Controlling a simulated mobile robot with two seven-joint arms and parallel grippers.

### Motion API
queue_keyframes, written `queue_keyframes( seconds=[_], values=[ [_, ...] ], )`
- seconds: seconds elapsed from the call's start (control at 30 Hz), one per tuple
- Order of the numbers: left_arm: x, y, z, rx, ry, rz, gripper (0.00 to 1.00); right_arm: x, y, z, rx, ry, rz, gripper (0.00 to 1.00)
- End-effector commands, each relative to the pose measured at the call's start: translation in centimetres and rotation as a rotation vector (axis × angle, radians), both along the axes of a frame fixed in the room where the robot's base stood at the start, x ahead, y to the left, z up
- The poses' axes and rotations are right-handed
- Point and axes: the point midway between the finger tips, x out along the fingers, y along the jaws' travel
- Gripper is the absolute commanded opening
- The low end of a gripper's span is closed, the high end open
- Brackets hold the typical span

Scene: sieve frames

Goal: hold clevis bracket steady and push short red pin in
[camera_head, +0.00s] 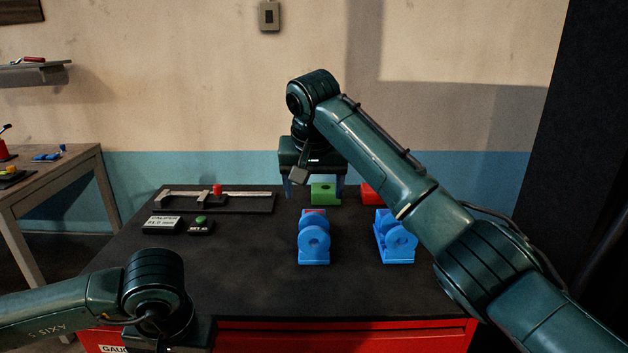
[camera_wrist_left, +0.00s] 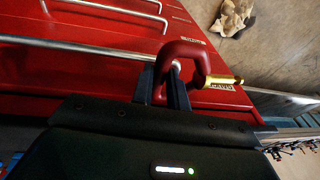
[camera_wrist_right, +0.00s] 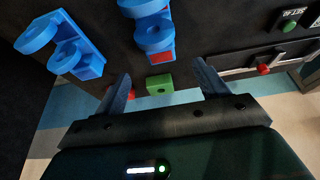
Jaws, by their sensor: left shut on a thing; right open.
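Two blue clevis brackets stand upright on the dark tabletop, one at the middle (camera_head: 314,252) and one to its right (camera_head: 394,245). The middle bracket has a red patch between its lugs, also seen in the right wrist view (camera_wrist_right: 154,34); I cannot tell whether it is a pin. A red block (camera_head: 370,193) sits behind the right bracket, partly hidden by my arm. My right gripper (camera_head: 314,188) is open and empty near a green block (camera_head: 325,194), behind the brackets. My left gripper (camera_wrist_left: 172,88) is shut on a red C-shaped clamp (camera_wrist_left: 185,50) with a brass rod, by the cabinet front.
A caliper (camera_head: 240,194) with a red knob lies on a dark tray at the back left. A side table (camera_head: 60,170) stands farther left.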

Motion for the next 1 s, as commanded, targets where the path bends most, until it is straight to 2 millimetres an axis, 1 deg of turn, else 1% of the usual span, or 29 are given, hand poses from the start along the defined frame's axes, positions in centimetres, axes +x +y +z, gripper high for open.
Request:
queue_keyframes(
  seconds=[0.03, 0.3, 0.6, 0.8, 1.0],
  values=[
    [0.0, 0.0, 0.1, 0.000, -0.001, 0.000, 0.00, 0.3, -0.1, -0.7, -0.001, 0.002, -0.001, 0.73],
    [0.0, 0.0, 0.1, 0.000, -0.001, 0.000, 0.00, 1.8, -0.1, -4.5, -0.001, 0.002, 0.000, 0.73],
    [0.0, 0.0, 0.1, 0.000, -0.001, 0.000, 0.00, 3.3, 0.0, -8.2, 0.001, 0.002, 0.001, 0.73],
    [0.0, 0.0, 0.1, 0.000, -0.001, 0.000, 0.00, 3.9, -0.1, -9.4, 0.001, -0.001, 0.003, 0.73],
    [0.0, 0.0, 0.1, 0.000, -0.001, 0.000, 0.00, 4.1, 0.0, -9.8, 0.001, -0.001, 0.004, 0.73]
  ],
)
